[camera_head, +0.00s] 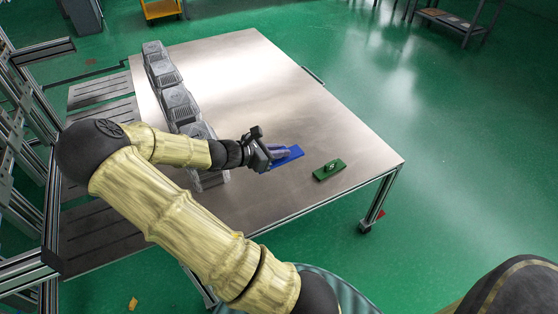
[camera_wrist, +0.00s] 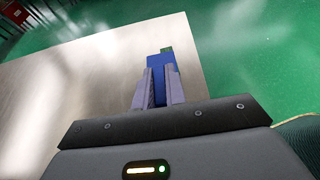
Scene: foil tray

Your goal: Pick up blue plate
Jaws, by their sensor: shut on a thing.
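The blue plate (camera_head: 290,156) is a flat blue piece near the right part of the metal table in the head view. My gripper (camera_head: 268,160) is at its left end, with the fingers shut on it. In the wrist view the blue plate (camera_wrist: 155,65) shows between and beyond the two grey fingers of my gripper (camera_wrist: 159,85). The fingers hide part of it. I cannot tell whether the plate touches the table or is slightly above it.
A green plate (camera_head: 329,170) with a small part on top lies on the metal table (camera_head: 255,80), just right of the blue plate. Several grey metal castings (camera_head: 178,103) stand in a row along the table's left side. The table's far middle is clear.

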